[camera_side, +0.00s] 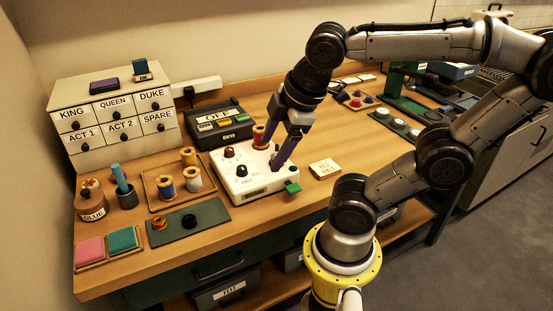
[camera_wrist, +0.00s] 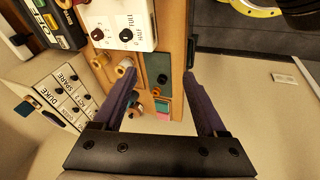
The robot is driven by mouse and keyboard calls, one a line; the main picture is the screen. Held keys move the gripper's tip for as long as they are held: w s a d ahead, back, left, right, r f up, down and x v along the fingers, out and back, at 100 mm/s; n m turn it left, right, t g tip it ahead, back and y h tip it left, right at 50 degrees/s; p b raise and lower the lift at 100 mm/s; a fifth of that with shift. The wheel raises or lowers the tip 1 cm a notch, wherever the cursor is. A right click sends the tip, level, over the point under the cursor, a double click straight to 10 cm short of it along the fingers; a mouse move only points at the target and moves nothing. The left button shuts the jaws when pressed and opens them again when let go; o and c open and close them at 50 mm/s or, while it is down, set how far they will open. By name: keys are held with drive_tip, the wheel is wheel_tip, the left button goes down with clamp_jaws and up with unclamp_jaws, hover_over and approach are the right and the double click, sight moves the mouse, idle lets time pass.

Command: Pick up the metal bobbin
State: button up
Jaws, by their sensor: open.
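My gripper (camera_side: 270,157) is open and empty over the white control box (camera_side: 236,177). In the wrist view its two purple fingers (camera_wrist: 159,73) stand wide apart. I cannot surely tell which piece is the metal bobbin. A small copper-brown piece (camera_side: 159,223) and a dark round piece (camera_side: 189,221) sit on the green mat (camera_side: 210,212), left of my gripper. Several thread spools, one with blue thread (camera_side: 166,187), stand in a wooden tray (camera_side: 155,204). A red spool (camera_side: 259,137) shows close beside my fingers at the box's back; I cannot tell if they touch.
The drawer cabinet (camera_side: 112,112) stands at the back left, with the dark OFF device (camera_side: 219,124) beside it. A glue pot (camera_side: 91,202), a dark cup (camera_side: 127,199) and pink (camera_side: 90,250) and teal (camera_side: 123,240) pads fill the left end. A cream card (camera_side: 325,168) lies right of the box.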

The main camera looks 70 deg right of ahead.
drive_tip(key=w+d+n+g+h, duration=0.3)
drive_tip(key=w+d+n+g, duration=0.25)
drive_tip(key=d+n, duration=0.45)
drive_tip(key=shift+m, duration=0.5)
drive_tip(key=x, duration=0.8)
drive_tip(key=shift+w+d, duration=0.15)
drive_tip(key=shift+w, duration=0.05)
drive_tip(key=shift+x, duration=3.05)
drive_tip(key=shift+s, duration=0.1)
clamp_jaws()
